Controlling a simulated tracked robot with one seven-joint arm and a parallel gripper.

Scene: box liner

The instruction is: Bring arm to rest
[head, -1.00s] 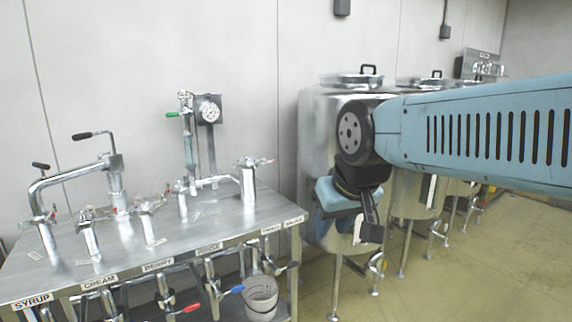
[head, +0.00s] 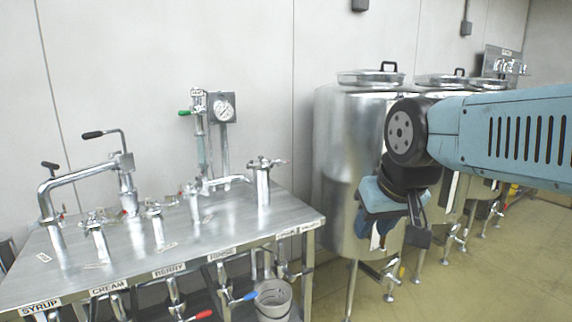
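My arm reaches in from the right edge in the head view, with its blue link level and its dark wrist bent downward. My gripper (head: 400,234) hangs below the wrist in front of the nearest steel tank (head: 345,160). One dark finger shows clearly on its right side, and a second part shows less clearly to its left. The spread between the fingers is hard to judge at this angle. I see nothing held in it.
A steel table (head: 120,262) at left carries several taps and pipes, with labelled valves along its front. A grey bucket (head: 273,300) stands under its right end. More tanks (head: 447,95) line the wall behind my arm. Open floor (head: 500,265) lies at lower right.

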